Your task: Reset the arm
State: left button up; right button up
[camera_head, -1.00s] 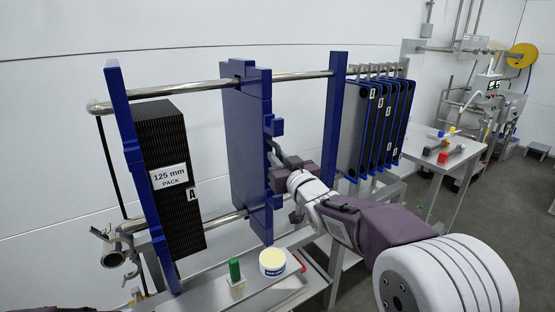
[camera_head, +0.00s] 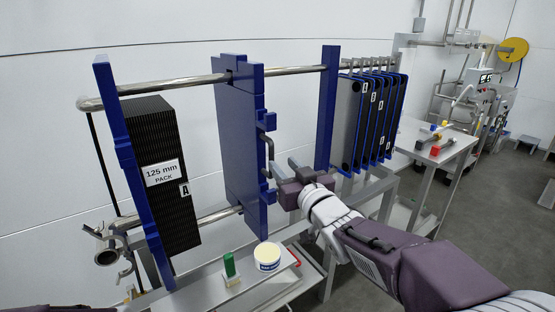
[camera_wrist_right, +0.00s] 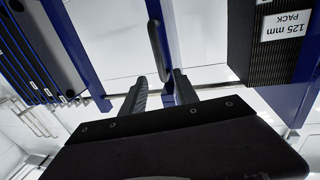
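My right gripper (camera_head: 279,169) stands just right of the thick blue plate (camera_head: 240,150) that hangs between two steel rails. The plate's grey bar handle (camera_head: 269,150) is on its right face, and the gripper is apart from it. In the right wrist view the two dark fingers of the gripper (camera_wrist_right: 158,88) are spread with nothing between them. The handle (camera_wrist_right: 156,45) lies beyond their tips there. My right arm comes in from the lower right. My left gripper is not in view; only a sliver of my left arm shows at the lower left corner.
A black 125 mm pack (camera_head: 165,180) is at the left. Several blue-edged plates (camera_head: 370,120) hang at the right behind a blue post (camera_head: 327,110). A green-handled item (camera_head: 230,266) and a round tub (camera_head: 267,257) stand on the shelf below. A side table (camera_head: 440,150) is farther right.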

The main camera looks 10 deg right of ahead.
jog(key=shift+s, duration=0.3)
jog(key=s+d+f+m+g+h, duration=0.1)
jog(key=s+f+g, duration=0.25)
jog(key=f, duration=0.85)
jog(key=s+f+m+g+h, duration=0.15)
jog(key=f+g, duration=0.35)
jog(key=f, duration=0.7)
jog(key=s+f+g, duration=0.4)
jog(key=s+f, duration=0.1)
jog(key=s, duration=0.3)
jog(key=s+f+g, duration=0.4)
jog(key=s+f, duration=0.1)
jog(key=s, duration=0.3)
notch_tip(320, 180, up, 16)
jog(key=s+p, duration=0.1)
jog(key=p, duration=1.4)
jog(key=shift+s+d+p, duration=0.15)
jog(key=shift+d+p, duration=0.05)
jog(key=shift+p, duration=0.2)
